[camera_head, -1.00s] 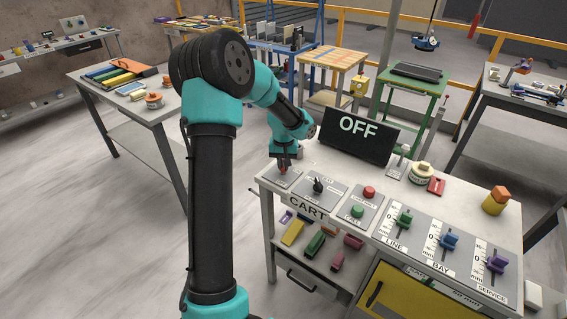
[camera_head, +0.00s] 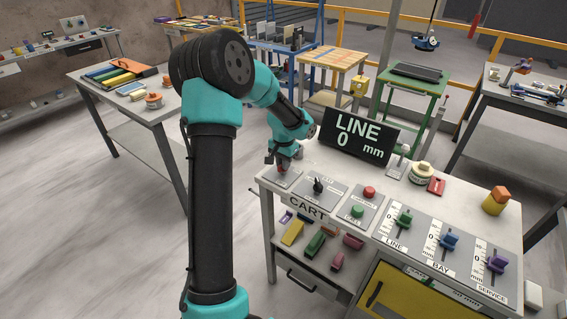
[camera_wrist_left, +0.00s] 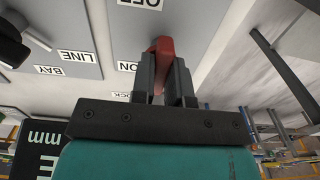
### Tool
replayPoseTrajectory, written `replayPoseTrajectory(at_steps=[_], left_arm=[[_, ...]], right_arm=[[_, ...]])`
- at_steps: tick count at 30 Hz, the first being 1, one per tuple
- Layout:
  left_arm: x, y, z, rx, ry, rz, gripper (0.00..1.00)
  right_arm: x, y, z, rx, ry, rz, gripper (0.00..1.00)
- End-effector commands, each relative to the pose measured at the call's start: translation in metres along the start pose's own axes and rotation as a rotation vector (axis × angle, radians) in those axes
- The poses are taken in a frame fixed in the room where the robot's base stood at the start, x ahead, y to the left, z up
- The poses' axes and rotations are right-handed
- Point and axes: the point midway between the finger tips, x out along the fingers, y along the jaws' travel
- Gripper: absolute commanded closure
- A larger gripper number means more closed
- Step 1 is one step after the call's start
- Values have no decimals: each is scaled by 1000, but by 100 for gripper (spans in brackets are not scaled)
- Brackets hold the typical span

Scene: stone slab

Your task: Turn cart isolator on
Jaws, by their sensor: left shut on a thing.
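The red isolator handle (camera_wrist_left: 162,48) stands on a grey plate (camera_wrist_left: 205,15) at the left end of the cart panel. In the left wrist view the plate has OFF, ON and partly hidden LOCK labels. My left gripper (camera_wrist_left: 163,85) is shut on the red handle, with a dark finger on each side of it. In the head view my left gripper (camera_head: 281,166) is low over the plate and mostly covers the handle. The display screen (camera_head: 360,137) behind the panel reads LINE 0 mm. My right gripper is not in view.
A black selector knob (camera_head: 318,186) with LINE and BAY labels is beside the isolator plate. A red button (camera_head: 369,191) and a green button (camera_head: 357,211) follow. Green, blue and purple sliders stand farther right. A cream round object (camera_head: 421,173) sits behind them.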

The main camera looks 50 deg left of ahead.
Motion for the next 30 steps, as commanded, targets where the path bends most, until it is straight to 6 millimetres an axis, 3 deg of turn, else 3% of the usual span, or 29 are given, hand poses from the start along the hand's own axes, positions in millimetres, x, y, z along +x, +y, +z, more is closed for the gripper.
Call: replayPoseTrajectory(at_steps=[8, 9, 16, 25, 30], left_arm=[[-1, 0, -1, 3, 2, -2, 100], [-1, 0, -1, 2, 2, -2, 81], [0, 0, 0, 1, 1, -1, 60], [-2, 0, 0, 0, 1, -1, 60], [-15, 0, -1, 0, 4, -2, 60]], right_arm=[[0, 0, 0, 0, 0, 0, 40], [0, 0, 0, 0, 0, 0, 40], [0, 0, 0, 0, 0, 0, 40], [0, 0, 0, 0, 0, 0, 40], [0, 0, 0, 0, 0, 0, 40]])
